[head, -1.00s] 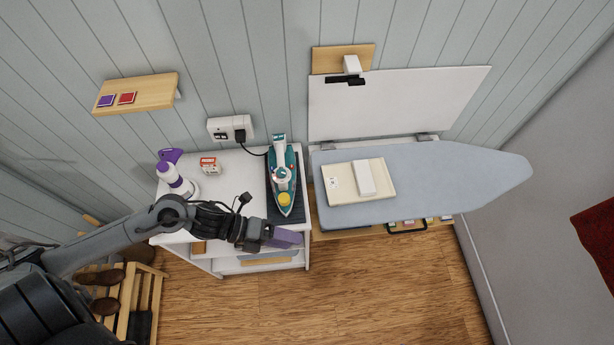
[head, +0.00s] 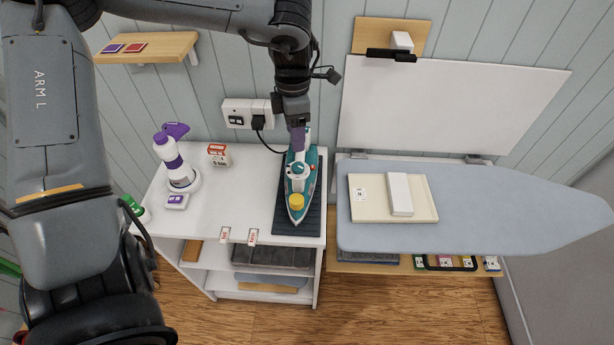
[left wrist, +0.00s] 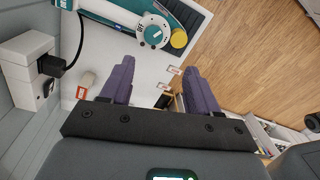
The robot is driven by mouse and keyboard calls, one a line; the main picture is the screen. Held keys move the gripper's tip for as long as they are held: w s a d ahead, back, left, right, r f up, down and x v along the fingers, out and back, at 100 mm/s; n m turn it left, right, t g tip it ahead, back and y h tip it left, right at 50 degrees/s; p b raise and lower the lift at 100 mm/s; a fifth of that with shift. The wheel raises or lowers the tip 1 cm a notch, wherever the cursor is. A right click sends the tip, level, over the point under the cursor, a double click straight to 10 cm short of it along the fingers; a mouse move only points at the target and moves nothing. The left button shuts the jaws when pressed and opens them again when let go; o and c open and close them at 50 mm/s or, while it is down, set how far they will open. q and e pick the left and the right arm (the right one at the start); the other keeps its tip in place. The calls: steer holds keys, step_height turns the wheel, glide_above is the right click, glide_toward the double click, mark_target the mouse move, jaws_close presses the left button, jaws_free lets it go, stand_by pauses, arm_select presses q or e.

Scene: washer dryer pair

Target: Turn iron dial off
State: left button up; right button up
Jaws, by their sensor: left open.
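The teal and white iron (head: 300,188) lies on a dark mat (head: 285,217) at the right side of the white cabinet top. Its round dial (left wrist: 154,31) shows in the left wrist view as a white and teal disc with marks around it, beside a yellow cap (left wrist: 178,38). My left gripper (head: 299,140) is above the rear of the iron in the head view, pointing down. In the left wrist view its two purple fingers (left wrist: 159,80) are apart with nothing between them, and the dial lies beyond the fingertips. My right gripper does not show.
A wall socket (head: 247,113) with a black plug is behind the iron. A purple and white spray bottle (head: 176,160) and a small red and white box (head: 218,155) stand left on the cabinet.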

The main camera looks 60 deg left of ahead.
mark_target(298, 166)
arm_select(q)
steer(key=shift+y, duration=0.4)
steer(key=f+b, duration=0.1)
steer(key=f, duration=0.4)
steer(key=f+b, duration=0.2)
steer(key=f, duration=0.4)
steer(key=shift+w+a, duration=0.15)
steer(key=shift+w, duration=0.05)
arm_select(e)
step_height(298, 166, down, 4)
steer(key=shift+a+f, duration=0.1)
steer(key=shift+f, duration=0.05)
arm_select(q)
steer(key=c, duration=1)
steer(key=shift+c, duration=0.2)
